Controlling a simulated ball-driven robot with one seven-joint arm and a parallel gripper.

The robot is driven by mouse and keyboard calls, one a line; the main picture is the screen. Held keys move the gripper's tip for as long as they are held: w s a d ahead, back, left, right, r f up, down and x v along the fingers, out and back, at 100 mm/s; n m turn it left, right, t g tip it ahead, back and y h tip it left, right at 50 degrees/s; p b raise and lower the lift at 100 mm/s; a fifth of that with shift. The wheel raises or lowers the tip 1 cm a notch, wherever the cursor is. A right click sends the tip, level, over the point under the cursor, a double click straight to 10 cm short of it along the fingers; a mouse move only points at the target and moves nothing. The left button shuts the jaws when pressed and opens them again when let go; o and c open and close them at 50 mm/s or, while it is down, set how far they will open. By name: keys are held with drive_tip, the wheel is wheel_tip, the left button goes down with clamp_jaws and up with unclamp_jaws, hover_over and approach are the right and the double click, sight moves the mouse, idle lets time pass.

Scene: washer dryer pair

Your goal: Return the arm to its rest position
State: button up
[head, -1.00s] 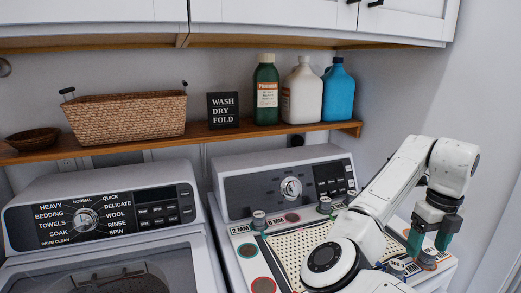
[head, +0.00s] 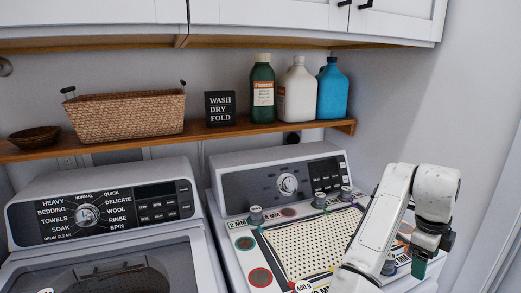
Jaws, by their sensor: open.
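My white arm (head: 385,220) rises from the bottom right of the head view, bends at an elbow near the right wall and points down at its end. My gripper (head: 420,266) hangs at the lower right, over the right side of the right-hand machine. Its teal fingertips are partly hidden by the arm. It is open, and I see nothing held in it.
A pegboard panel (head: 305,247) with knobs and coloured discs lies on the right-hand machine (head: 230,191). The left-hand machine (head: 50,262) stands beside it. Above, a wooden shelf (head: 160,137) holds a wicker basket (head: 125,116), sign and bottles. White cabinets (head: 260,12) hang overhead.

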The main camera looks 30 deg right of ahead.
drive_tip(key=a+f+n+t+h, duration=0.25)
drive_tip(key=a+f+n, duration=1)
drive_tip(key=n, duration=0.75)
drive_tip(key=s+a+f+n+y, duration=0.2)
drive_tip(key=s+a+f+n, duration=0.3)
drive_tip(key=a, duration=0.5)
drive_tip(key=s+a+f+n+y, duration=0.2)
drive_tip(key=s+a+f+n, duration=0.3)
drive_tip(key=a+n, duration=0.4)
drive_tip(key=shift+s+a+f+n+g+y, duration=0.15)
drive_tip(key=shift+a+f+n+g+y, duration=0.15)
drive_tip(key=shift+a+g+y, duration=0.05)
